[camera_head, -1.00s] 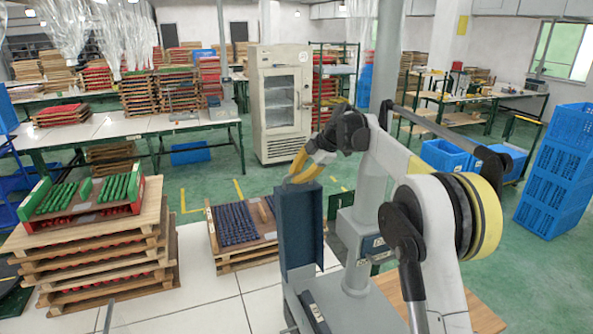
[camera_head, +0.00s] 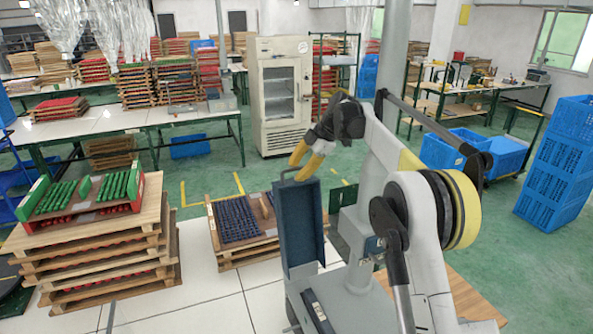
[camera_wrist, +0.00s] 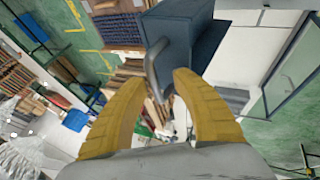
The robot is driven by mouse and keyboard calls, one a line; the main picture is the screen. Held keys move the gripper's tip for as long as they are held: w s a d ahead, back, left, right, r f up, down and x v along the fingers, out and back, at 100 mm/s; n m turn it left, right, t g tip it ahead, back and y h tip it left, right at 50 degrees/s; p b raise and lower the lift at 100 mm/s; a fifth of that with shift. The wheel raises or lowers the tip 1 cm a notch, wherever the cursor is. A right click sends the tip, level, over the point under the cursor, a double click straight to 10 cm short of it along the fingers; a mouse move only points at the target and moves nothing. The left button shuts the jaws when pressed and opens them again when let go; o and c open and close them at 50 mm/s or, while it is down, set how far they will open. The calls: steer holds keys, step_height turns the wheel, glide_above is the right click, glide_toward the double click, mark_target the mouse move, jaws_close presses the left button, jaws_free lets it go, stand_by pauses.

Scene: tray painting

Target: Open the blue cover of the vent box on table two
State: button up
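The vent box (camera_head: 352,235) is a grey-blue box on the white table in front of me, partly hidden by my arm. Its blue cover (camera_head: 300,228) stands up steeply, raised from the box, with its rimmed side showing. A bent bar handle sits at the cover's top edge (camera_head: 288,173). My gripper (camera_head: 303,163), with yellow fingers, is at the cover's top by the handle. In the wrist view, my gripper (camera_wrist: 160,78) has its fingers spread, with the handle (camera_wrist: 152,65) close to the fingertips and the blue cover (camera_wrist: 185,35) beyond. I cannot tell whether they touch.
A wooden pallet of dark blue parts (camera_head: 272,248) lies left of the cover. Stacked wooden trays with green and red parts (camera_head: 95,240) stand further left. Blue crates (camera_head: 555,165) stand at the right. The white table's front (camera_head: 190,318) is bare.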

steer(key=shift+w+a+f, duration=0.1)
steer(key=shift+a, duration=0.1)
steer(key=shift+r, duration=0.25)
step_height(320, 180, up, 10)
steer(key=shift+f, duration=0.2)
steer(key=shift+d+f, duration=0.1)
